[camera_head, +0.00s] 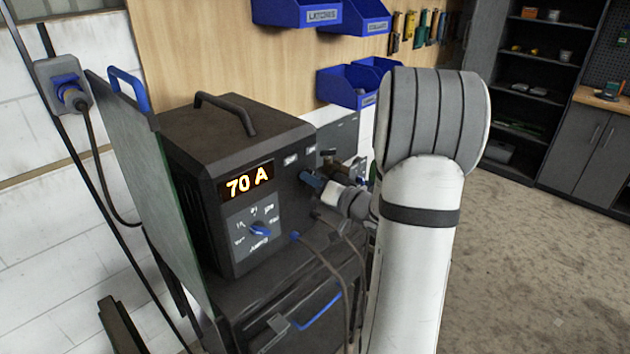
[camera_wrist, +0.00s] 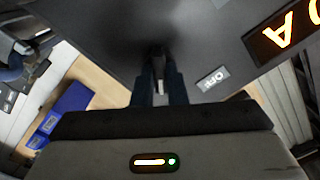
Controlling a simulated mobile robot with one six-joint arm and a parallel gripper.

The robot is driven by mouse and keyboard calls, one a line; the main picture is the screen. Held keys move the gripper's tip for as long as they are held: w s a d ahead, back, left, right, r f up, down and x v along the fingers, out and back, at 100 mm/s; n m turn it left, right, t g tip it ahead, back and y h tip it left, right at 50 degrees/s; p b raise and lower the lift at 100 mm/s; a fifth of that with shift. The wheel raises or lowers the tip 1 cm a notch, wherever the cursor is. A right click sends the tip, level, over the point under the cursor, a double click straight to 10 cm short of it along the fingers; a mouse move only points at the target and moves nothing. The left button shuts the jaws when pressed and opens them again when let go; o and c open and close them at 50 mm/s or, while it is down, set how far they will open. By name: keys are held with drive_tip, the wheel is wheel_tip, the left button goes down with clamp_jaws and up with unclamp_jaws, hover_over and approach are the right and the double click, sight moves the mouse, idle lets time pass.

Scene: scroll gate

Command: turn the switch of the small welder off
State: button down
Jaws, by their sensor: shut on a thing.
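The small welder (camera_head: 215,140) is a dark box with a handle on top. Its display (camera_head: 250,184) is lit and reads 70 A; part of it also shows in the wrist view (camera_wrist: 283,30). My gripper (camera_head: 313,181) is at the upper right of the welder's front. In the wrist view, my gripper (camera_wrist: 160,80) is shut on the dark switch (camera_wrist: 158,52), which is mostly hidden between the fingers. An OFF label (camera_wrist: 213,79) lies right of the fingers there. Two small label plates show above the gripper in the head view, too small to read.
A blue amps dial (camera_head: 261,231) sits low on the welder's front, with cables (camera_head: 325,255) beside it. A green panel (camera_head: 150,180) stands close on the left. A wall socket (camera_head: 65,85) and blue bins (camera_head: 345,88) are behind. Open floor lies at right.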

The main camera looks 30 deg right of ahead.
drive_tip(key=shift+a+f+n+b, duration=0.1)
drive_tip(key=shift+f+n+b, duration=0.1)
drive_tip(key=shift+n+b, duration=3.85)
drive_tip(key=shift+f+n+b, duration=0.15)
drive_tip(key=shift+n+b, duration=3.4)
drive_tip(key=shift+b, duration=1)
drive_tip(key=shift+r, duration=0.1)
drive_tip(key=c, duration=1.6)
unclamp_jaws()
drive_tip(key=shift+c, duration=0.2)
drive_tip(key=shift+o, duration=0.9)
drive_tip(key=shift+r, duration=0.1)
drive_tip(key=shift+n, duration=0.3)
